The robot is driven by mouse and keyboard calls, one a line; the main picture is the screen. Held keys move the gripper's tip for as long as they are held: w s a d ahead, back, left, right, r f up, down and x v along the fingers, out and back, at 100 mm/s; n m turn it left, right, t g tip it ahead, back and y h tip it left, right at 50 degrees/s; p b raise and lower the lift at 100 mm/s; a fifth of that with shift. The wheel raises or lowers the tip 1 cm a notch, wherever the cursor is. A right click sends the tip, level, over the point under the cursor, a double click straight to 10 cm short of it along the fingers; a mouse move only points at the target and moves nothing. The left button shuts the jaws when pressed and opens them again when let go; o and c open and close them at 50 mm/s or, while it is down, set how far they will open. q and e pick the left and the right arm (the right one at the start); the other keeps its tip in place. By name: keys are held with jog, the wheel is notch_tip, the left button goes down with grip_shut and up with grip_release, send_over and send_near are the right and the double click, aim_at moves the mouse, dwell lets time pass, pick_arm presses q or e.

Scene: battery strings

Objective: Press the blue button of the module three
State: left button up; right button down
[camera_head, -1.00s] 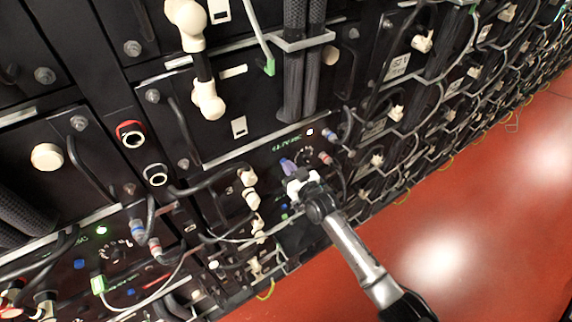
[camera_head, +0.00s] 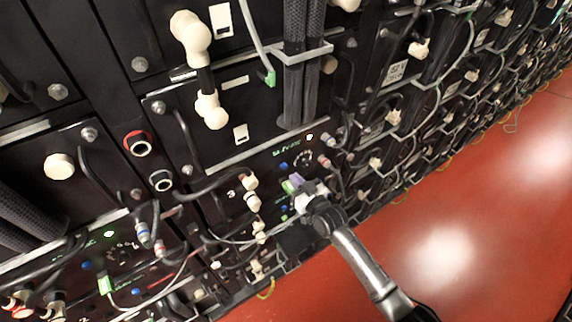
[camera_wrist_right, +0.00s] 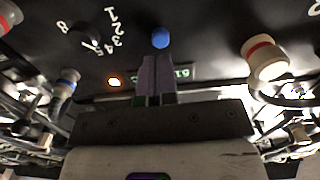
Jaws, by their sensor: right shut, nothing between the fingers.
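The blue button (camera_head: 283,165) sits on a black module panel, left of a numbered dial (camera_head: 302,159) and below a small lit lamp (camera_head: 310,137). In the right wrist view the blue button (camera_wrist_right: 160,38) is round and lies just beyond my fingertips. My right gripper (camera_head: 292,183) is shut and empty, its purple-grey fingers together. They point at the panel just below the button in the head view. In the wrist view the closed fingers (camera_wrist_right: 157,65) appear slightly short of the button, with a dark gap between. My left gripper is out of view.
Cables and white connectors (camera_head: 251,190) crowd the panel left of my right gripper. A red-ringed plug (camera_wrist_right: 265,60) stands beside the fingers in the wrist view. More modules run off to the right. The red floor (camera_head: 450,220) is clear.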

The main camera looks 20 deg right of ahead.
jog(key=p+v, duration=0.2)
jog(key=v, duration=0.1)
jog(key=shift+s, duration=0.25)
jog(key=shift+d, duration=0.1)
dwell(0.4)
